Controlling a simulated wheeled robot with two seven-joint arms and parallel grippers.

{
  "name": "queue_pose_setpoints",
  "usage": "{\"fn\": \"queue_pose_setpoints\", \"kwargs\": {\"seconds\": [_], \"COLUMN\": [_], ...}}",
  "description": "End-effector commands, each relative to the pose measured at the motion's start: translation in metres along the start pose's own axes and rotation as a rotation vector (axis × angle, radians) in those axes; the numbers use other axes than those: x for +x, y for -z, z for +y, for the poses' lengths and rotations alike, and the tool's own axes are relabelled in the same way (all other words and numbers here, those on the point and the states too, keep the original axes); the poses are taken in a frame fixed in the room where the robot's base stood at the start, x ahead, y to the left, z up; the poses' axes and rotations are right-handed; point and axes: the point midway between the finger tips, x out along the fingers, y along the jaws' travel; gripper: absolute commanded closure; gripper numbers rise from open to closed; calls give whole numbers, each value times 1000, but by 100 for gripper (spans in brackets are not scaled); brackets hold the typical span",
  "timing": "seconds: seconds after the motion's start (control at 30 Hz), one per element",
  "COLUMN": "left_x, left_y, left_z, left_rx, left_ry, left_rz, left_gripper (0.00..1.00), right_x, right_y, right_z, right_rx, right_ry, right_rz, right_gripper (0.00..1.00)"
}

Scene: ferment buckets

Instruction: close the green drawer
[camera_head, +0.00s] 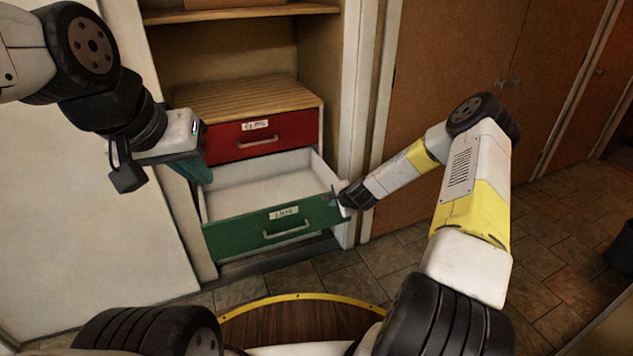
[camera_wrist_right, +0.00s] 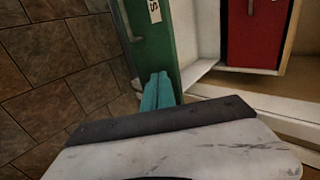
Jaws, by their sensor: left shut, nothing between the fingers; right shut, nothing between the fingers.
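The green drawer (camera_head: 240,233) is pulled out at the bottom of the cabinet. Its front has a bar handle and a white label, and its white inside looks empty. In the right wrist view its green front (camera_wrist_right: 150,48) runs up from the fingers. My right gripper (camera_head: 336,198) is shut and empty at the right end of the drawer front; its teal fingertips (camera_wrist_right: 157,88) overlap the front's end, and I cannot tell whether they touch. My left gripper (camera_head: 203,172) is shut and empty, above and near the drawer's left side.
A shut red drawer (camera_head: 240,137) sits above the green one; it also shows in the right wrist view (camera_wrist_right: 256,36). A cabinet side post (camera_head: 352,150) stands close to my right gripper. Tiled floor (camera_head: 395,262) is clear before the cabinet.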

Motion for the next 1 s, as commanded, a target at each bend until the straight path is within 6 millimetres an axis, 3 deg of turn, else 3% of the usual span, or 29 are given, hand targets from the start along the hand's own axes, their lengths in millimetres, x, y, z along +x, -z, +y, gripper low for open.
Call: {"fn": "queue_pose_setpoints", "kwargs": {"seconds": [0.27, 0.63, 0.77, 1.0], "left_x": [0, 0, 0, 0], "left_y": [0, 0, 0, 0], "left_z": [0, 0, 0, 0], "left_rx": [0, 0, 0, 0], "left_ry": [0, 0, 0, 0], "left_rz": [0, 0, 0, 0], "left_gripper": [100, 100, 100, 100], "right_x": [30, 108, 121, 132], "right_y": [0, 0, 0, 1], "right_z": [4, 4, -14, -23], "right_rx": [18, 16, 13, 15], "right_ry": [1, 1, 4, 1], "right_rz": [4, 4, 5, 4], "right_gripper": [100, 100, 100, 100]}}
